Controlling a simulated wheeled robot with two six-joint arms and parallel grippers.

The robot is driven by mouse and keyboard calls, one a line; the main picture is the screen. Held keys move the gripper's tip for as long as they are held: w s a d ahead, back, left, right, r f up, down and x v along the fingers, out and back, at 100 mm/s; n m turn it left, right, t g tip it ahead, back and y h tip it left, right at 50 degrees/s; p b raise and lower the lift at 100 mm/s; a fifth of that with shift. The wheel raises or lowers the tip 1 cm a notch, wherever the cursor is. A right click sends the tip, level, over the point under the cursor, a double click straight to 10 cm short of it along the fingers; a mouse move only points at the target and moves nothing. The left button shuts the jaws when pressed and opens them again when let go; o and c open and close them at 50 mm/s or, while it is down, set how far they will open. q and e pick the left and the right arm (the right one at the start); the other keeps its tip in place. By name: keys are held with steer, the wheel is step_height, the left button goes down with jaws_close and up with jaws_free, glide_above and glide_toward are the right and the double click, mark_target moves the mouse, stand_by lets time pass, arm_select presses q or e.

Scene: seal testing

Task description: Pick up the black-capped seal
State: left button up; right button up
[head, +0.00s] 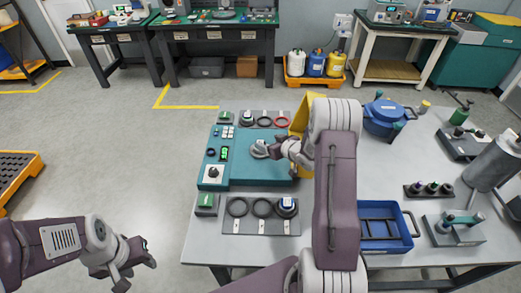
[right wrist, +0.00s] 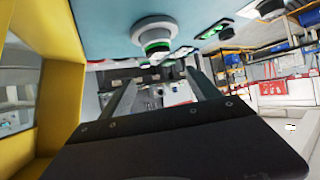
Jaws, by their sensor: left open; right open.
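My right gripper (right wrist: 160,92) is open, with nothing between its fingers. In the head view my right arm reaches over the teal test panel (head: 215,187), its gripper end above the panel near a grey round fixture (head: 259,150). The right wrist view shows a pale round part with a green band and dark end (right wrist: 154,36) on a blue-teal surface, apart from the fingers. Small dark pieces stand in a rack (head: 411,192) at the right; I cannot tell which item is the black-capped seal. My left gripper (head: 137,266) is open and empty, left of the table.
A front mat (head: 273,226) and a back row hold dark rings; one back ring is red. A yellow frame (head: 297,113) stands beside the right arm. A blue tray (head: 409,222), blue round vessel (head: 382,127) and grey cylinder (head: 493,165) occupy the right side.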

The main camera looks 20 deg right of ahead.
steer(key=f, duration=0.2)
steer(key=w+f, duration=0.1)
steer(key=shift+w+a+f, duration=0.1)
steer(key=shift+a+f, duration=0.15)
steer(key=shift+f, duration=0.15)
steer(key=x, duration=0.6)
steer(key=shift+w, duration=0.1)
steer(key=c, duration=0.4)
steer(key=shift+r, duration=0.1)
jaws_close()
steer(key=r, duration=0.4)
steer(key=shift+w+r, duration=0.25)
steer(key=shift+w, duration=0.1)
steer(key=w+d+r+p, duration=0.2)
steer(key=w+r, duration=0.4)
steer(key=w, duration=0.4)
steer(key=shift+w+r+p, duration=0.2)
steer(key=shift+w+p, duration=0.2)
steer(key=shift+p, duration=0.45)
